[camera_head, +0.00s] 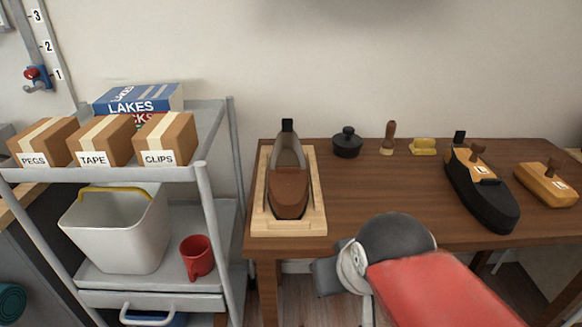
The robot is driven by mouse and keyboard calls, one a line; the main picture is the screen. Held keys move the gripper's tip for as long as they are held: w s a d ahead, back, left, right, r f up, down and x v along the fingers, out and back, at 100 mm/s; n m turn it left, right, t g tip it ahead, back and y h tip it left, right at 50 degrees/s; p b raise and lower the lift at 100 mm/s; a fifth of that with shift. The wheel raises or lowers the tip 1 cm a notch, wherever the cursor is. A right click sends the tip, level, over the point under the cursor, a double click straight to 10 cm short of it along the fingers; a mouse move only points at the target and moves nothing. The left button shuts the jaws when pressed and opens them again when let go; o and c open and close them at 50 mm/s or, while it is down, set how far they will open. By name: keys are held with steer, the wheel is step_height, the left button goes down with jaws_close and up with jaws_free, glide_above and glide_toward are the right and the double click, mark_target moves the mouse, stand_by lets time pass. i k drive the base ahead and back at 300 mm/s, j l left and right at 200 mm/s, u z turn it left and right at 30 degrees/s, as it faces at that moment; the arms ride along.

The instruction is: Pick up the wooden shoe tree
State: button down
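A wooden shoe tree (541,187) lies loose on the right part of the brown table. It is light brown with a darker upright knob and a small pale label whose letter I cannot read for sure. To its left is a black shoe (492,209), with another wooden piece with a knob and a pale label (462,158) set in it. A brown shoe (290,188) sits in a pale wooden tray (288,228) at the table's left end; its opening looks empty. Part of my red and dark grey arm shows at the bottom, but no gripper fingers are visible.
A black lidded pot (347,145), a brush (388,139) and a yellow item (423,147) stand along the table's (390,193) back. The table's middle is clear. A grey cart (214,190) with boxes, a bin (115,230) and a red mug (196,258) stands at left.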

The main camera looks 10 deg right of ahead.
mark_target(543, 182)
steer(key=z, duration=1.85)
